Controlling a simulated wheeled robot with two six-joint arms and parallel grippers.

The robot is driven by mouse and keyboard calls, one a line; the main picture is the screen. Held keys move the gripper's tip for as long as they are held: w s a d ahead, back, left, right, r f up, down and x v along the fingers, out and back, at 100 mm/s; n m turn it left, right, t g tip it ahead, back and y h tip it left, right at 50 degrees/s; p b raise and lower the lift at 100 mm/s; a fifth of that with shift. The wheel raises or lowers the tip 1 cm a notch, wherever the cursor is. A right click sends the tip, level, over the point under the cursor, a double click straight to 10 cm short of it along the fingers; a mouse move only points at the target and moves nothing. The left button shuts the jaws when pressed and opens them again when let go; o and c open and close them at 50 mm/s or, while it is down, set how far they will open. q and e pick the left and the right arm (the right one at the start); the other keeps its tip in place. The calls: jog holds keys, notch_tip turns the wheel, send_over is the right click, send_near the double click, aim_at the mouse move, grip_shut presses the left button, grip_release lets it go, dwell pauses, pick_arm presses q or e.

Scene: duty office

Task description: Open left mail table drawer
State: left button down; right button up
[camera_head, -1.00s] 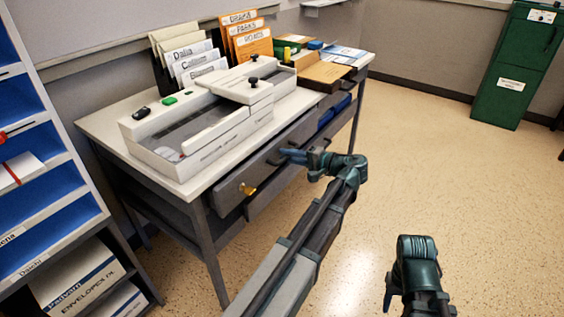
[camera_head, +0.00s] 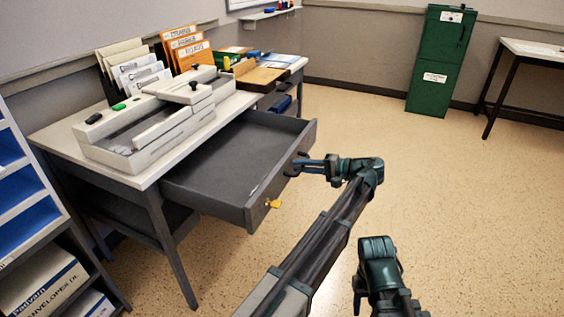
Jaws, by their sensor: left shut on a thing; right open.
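The left mail table drawer (camera_head: 222,167) is pulled well out from the mail table (camera_head: 62,137), and its grey inside shows, mostly bare. A brass key or knob (camera_head: 273,203) sits on the near end of its front. My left gripper (camera_head: 304,165) is at the dark handle on the drawer front and is shut on it; the handle is partly hidden by the fingers. My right gripper (camera_head: 376,245) is low in the view, apart from the table, over the floor; its fingertips are hard to make out.
A white sorting machine (camera_head: 150,135), letter holders (camera_head: 140,70) and orange folders (camera_head: 188,50) stand on the table. A blue shelf unit (camera_head: 30,225) is at the left. A green cabinet (camera_head: 434,75) and another table (camera_head: 532,48) stand farther back. The floor (camera_head: 480,210) at the right is clear.

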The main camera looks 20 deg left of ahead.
pick_arm(q)
jog(key=shift+f+v, duration=0.2)
jog(key=shift+v, duration=0.8)
jog(key=shift+f+v, duration=0.2)
jog(key=shift+v, duration=0.8)
jog(key=shift+d, duration=0.1)
jog(key=c, duration=1.1)
grip_release()
jog(key=shift+c, duration=0.2)
